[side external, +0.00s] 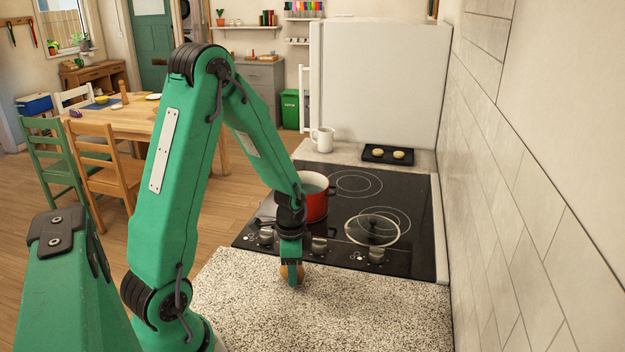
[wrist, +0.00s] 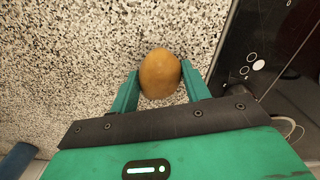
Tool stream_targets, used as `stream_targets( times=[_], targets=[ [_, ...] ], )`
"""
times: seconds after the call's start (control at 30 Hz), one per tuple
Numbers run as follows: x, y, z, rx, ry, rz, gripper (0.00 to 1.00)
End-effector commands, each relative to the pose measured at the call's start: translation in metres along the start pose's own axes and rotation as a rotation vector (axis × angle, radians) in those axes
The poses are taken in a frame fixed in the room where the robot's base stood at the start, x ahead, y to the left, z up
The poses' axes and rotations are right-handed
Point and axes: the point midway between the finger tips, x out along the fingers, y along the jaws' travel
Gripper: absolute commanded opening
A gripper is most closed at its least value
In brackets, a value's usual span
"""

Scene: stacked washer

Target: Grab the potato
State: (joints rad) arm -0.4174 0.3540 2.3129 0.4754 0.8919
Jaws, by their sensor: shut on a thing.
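The potato (wrist: 160,72) is a brown-orange oval on the speckled countertop, between my two green fingers in the wrist view. In the side external view the potato (side external: 298,273) shows only partly, behind my gripper (side external: 291,274) at the front edge of the stove. My gripper (wrist: 160,92) is shut on the potato, with one finger on each side of it. I cannot tell whether the potato is lifted off the counter.
A black glass cooktop (side external: 335,235) lies just beyond the gripper, with a red pot (side external: 315,203) and a glass lid (side external: 372,230) on it. A tiled wall (side external: 530,220) stands on the right. The speckled counter (side external: 350,315) in front is clear.

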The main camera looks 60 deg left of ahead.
Motion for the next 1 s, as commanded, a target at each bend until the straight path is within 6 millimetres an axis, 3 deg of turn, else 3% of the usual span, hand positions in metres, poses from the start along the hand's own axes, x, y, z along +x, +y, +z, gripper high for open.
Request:
stream_targets(
  times=[0.47,1.0],
  targets=[
    [-0.041,-0.001,-0.001,0.0,0.004,-0.005,0.23],
    [-0.09,0.081,-0.031,0.005,0.003,-0.003,0.23]
  ],
)
